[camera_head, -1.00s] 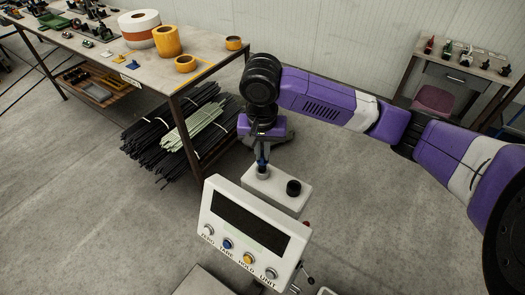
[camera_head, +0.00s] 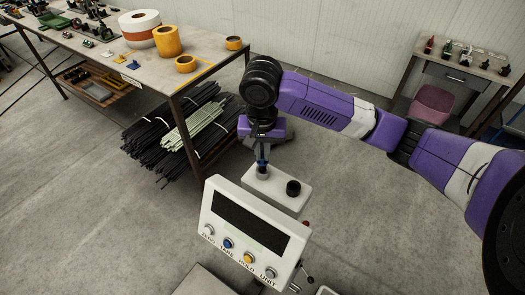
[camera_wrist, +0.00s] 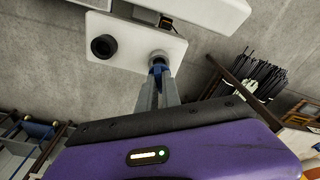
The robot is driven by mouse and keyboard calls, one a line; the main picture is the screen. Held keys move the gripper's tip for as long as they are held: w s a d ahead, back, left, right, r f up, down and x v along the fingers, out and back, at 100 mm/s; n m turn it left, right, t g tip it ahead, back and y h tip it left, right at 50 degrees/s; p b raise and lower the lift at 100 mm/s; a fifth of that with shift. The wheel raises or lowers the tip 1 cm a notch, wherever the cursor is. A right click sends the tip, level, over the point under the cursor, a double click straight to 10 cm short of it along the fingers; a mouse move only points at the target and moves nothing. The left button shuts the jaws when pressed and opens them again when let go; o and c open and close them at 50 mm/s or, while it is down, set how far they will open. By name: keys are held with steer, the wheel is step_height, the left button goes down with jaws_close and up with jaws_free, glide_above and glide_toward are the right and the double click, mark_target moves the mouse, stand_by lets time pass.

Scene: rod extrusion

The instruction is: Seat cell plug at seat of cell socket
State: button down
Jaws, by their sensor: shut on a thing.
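My gripper (camera_head: 262,158) points down over a white block behind the display box, and its fingers are shut on a small blue plug. The plug (camera_wrist: 158,63) shows between the fingertips in the wrist view. A round grey socket (camera_wrist: 157,55) on the white block (camera_wrist: 128,49) lies right at the plug's tip; it also shows in the head view (camera_head: 262,174). I cannot tell how deep the plug sits in it, as the fingers cover part of it. A black round cap (camera_wrist: 103,46) stands on the same block, also in the head view (camera_head: 293,187).
The display box (camera_head: 247,229) with several buttons stands in front of the block. A workbench (camera_head: 110,60) with tape rolls is at left, with bundled rods (camera_head: 185,130) under it. A small table (camera_head: 463,62) stands at back right. Open floor lies between.

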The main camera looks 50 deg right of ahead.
mark_target(262, 156)
steer(key=shift+f+b, duration=1)
steer(key=shift+f, duration=0.75)
steer(key=c, duration=1.5)
jaws_free()
steer(key=shift+o, duration=0.2)
steer(key=shift+r, duration=0.1)
steer(key=r, duration=0.7)
steer(key=shift+s+a+r+p, duration=0.25)
steer(key=shift+a+r+p, duration=0.05)
steer(key=shift+a, duration=0.1)
